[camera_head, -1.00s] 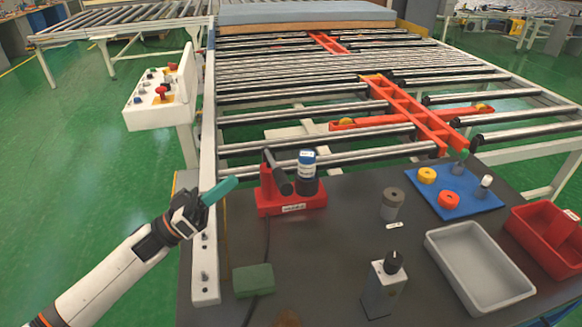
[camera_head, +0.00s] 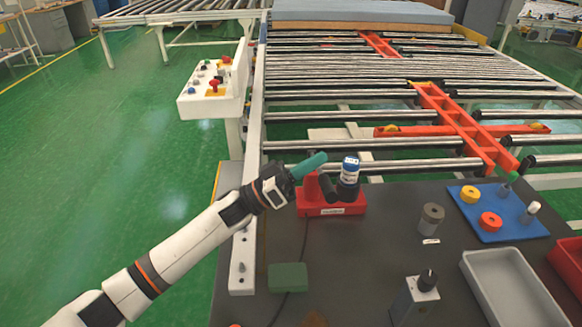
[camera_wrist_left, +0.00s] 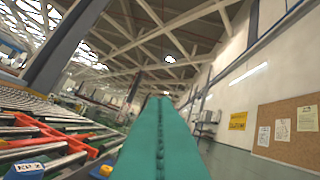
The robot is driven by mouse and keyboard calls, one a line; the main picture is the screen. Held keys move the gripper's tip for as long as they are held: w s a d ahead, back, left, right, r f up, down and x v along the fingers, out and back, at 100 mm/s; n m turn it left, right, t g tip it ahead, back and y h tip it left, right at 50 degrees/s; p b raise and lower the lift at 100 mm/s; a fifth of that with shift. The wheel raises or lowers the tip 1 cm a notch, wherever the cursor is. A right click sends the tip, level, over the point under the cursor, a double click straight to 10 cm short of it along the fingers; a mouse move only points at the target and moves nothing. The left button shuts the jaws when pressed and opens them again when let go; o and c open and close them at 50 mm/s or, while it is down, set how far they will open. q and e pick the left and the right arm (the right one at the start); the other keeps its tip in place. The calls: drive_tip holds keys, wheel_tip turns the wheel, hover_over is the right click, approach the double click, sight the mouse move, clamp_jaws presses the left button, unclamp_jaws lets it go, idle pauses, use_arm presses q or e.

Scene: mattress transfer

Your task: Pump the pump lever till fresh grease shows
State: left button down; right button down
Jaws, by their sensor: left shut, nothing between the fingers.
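The grease pump has a red base (camera_head: 335,204), a black lever (camera_head: 327,188) and an upright blue-and-white cartridge (camera_head: 350,170). My left gripper (camera_head: 322,157) has teal fingers and is shut and empty. In the head view its fingertips overlap the pump's upper left part, just above the lever; I cannot tell if they touch it. In the left wrist view the teal fingers (camera_wrist_left: 160,125) are pressed together and point away, with no lever visible between them. No fresh grease is visible. My right gripper is not in view.
The dark table holds a green block (camera_head: 288,277), a grey cylinder (camera_head: 431,219), a grey metal box (camera_head: 415,296), a blue mat (camera_head: 504,229) with small parts, and a grey tray (camera_head: 500,290). A roller conveyor with a white side rail (camera_head: 243,262) lies behind and left.

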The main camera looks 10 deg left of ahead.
use_arm(q)
drive_tip(key=shift+s+d+f, duration=0.1)
drive_tip(key=shift+s+f, duration=0.1)
drive_tip(key=shift+f, duration=0.4)
drive_tip(key=shift+s+d+f, duration=0.1)
drive_tip(key=shift+s+f, duration=0.05)
drive_tip(key=shift+f, duration=0.5)
drive_tip(key=shift+s+d+f, duration=0.1)
drive_tip(key=shift+s+f, duration=0.1)
drive_tip(key=shift+f, duration=0.4)
wheel_tip(320, 180, down, 9)
drive_tip(key=s+m+g+h+b, duration=0.1)
drive_tip(key=m+g+b, duration=0.3)
drive_tip(key=b, duration=0.6)
drive_tip(key=s+m, duration=0.1)
drive_tip(key=m, duration=0.1)
drive_tip(key=shift+d+r+m+h, duration=0.2)
drive_tip(key=shift+m+h, duration=0.1)
drive_tip(key=shift+m, duration=0.1)
wheel_tip(320, 180, up, 4)
drive_tip(key=p, duration=0.4)
drive_tip(key=b+v, duration=0.3)
drive_tip(key=v, duration=0.7)
drive_tip(key=shift+a, duration=0.5)
